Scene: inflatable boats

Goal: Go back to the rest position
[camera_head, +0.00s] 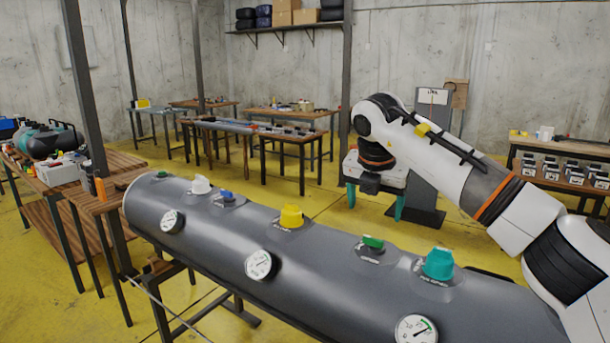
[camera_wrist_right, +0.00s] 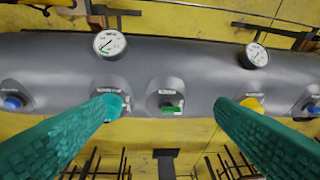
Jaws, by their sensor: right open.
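A long dark grey inflatable tube (camera_head: 330,270) lies across the front of the head view. On it sit a teal cap (camera_head: 438,265), a green valve (camera_head: 373,242), a yellow cap (camera_head: 291,216), a blue valve (camera_head: 226,196), a white cap (camera_head: 200,185) and several round gauges (camera_head: 260,264). My right gripper (camera_head: 375,203) shows beyond the tube, fingers pointing down, open and empty. My left gripper is out of view.
A wooden workbench (camera_head: 125,158) with tools stands at the left. More tables (camera_head: 262,130) stand at the back. A dark stand (camera_head: 428,170) is behind my right gripper, and a rack of bins (camera_head: 565,170) is at the right. Yellow floor is open between.

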